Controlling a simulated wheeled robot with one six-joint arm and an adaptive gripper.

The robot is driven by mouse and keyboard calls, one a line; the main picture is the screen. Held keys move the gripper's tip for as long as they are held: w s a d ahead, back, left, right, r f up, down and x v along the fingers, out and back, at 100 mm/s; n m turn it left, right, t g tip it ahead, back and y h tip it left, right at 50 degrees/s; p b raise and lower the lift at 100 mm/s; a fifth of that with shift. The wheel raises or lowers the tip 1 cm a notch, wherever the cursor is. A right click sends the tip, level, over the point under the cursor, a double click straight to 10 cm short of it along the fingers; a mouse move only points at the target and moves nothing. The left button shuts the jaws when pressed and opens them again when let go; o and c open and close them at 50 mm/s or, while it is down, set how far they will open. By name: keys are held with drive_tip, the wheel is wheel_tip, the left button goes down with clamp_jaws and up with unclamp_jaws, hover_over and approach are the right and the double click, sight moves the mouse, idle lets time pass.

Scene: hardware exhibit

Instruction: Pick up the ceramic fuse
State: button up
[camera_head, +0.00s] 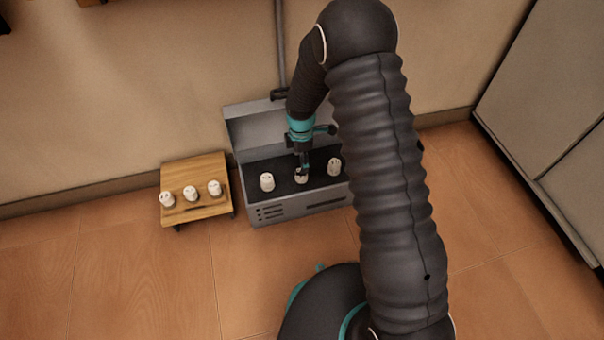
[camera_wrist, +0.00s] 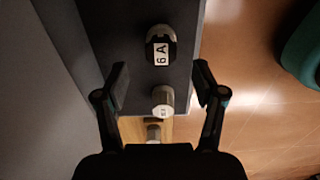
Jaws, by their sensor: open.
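Three white ceramic fuses stand in a row in the dark bed of a grey metal box (camera_head: 300,210): a left one (camera_head: 267,181), a middle one (camera_head: 301,175) and a right one (camera_head: 334,167). My gripper (camera_head: 303,170) is over the middle fuse and partly hides it. In the wrist view, my gripper (camera_wrist: 162,72) is open and empty. Another fuse (camera_wrist: 163,100) shows lower, between the fingers but farther off. I cannot tell whether the fingers touch any fuse.
A wooden stand (camera_head: 183,213) with three similar fuses (camera_head: 190,193) is left of the box. It also shows low in the wrist view (camera_wrist: 132,130). A wall and conduit (camera_head: 281,50) are behind the box. A grey cabinet (camera_head: 560,110) is at right. Tiled floor is clear at front left.

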drive_tip(key=shift+f+b, duration=0.3)
drive_tip(key=shift+f, duration=2.8)
drive_tip(key=c, duration=1.2)
